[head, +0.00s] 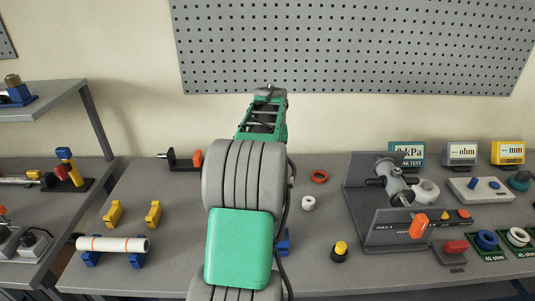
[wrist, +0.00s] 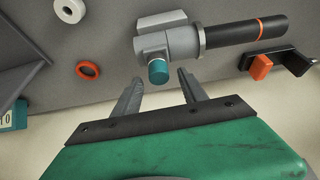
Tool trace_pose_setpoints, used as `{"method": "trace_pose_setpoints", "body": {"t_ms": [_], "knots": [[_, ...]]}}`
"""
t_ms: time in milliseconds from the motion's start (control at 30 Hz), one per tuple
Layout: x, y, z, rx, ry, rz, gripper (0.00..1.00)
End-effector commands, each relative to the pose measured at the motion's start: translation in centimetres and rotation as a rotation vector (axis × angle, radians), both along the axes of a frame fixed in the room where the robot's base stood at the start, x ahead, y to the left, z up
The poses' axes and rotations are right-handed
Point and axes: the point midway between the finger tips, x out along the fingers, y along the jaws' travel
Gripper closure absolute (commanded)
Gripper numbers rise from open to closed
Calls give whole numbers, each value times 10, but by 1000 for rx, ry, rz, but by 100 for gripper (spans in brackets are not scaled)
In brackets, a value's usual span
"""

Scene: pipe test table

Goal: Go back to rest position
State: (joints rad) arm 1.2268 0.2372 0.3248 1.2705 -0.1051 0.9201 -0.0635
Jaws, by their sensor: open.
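My gripper (wrist: 160,77) is open in the wrist view, with its two grey fingers apart. Nothing is held between them. A grey pipe fitting with a teal cap (wrist: 158,71) shows just past the fingertips, with the cap in line with the gap. A black pipe (wrist: 245,30) with an orange ring extends from the fitting. In the head view my arm rises through the middle and reaches out over the table towards the wall. The fingers cannot be made out there, and my arm hides the fitting.
A test fixture (head: 385,240) with a grey valve stands right of my arm. An orange ring (head: 319,177) and a white ring (head: 308,203) lie between. A white pipe (head: 112,244) rests on blue holders at left. A black-and-orange stop (head: 183,162) stands behind.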

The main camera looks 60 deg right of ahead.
Motion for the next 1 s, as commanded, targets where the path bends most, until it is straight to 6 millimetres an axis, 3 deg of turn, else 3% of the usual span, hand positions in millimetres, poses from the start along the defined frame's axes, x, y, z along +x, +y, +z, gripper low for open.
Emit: {"method": "trace_pose_setpoints", "body": {"t_ms": [400, 567, 667, 767, 900, 967, 1000], "knots": [[-13, 22, 64, -3, -1, 0, 50], [-14, 27, 72, -1, -1, 2, 50], [5, 44, 73, 2, 0, 39, 50], [48, 91, 72, 9, 2, 132, 50], [109, 198, 63, 26, 11, 323, 50], [126, 249, 58, 32, 17, 410, 50], [134, 283, 52, 36, 21, 469, 50]]}}
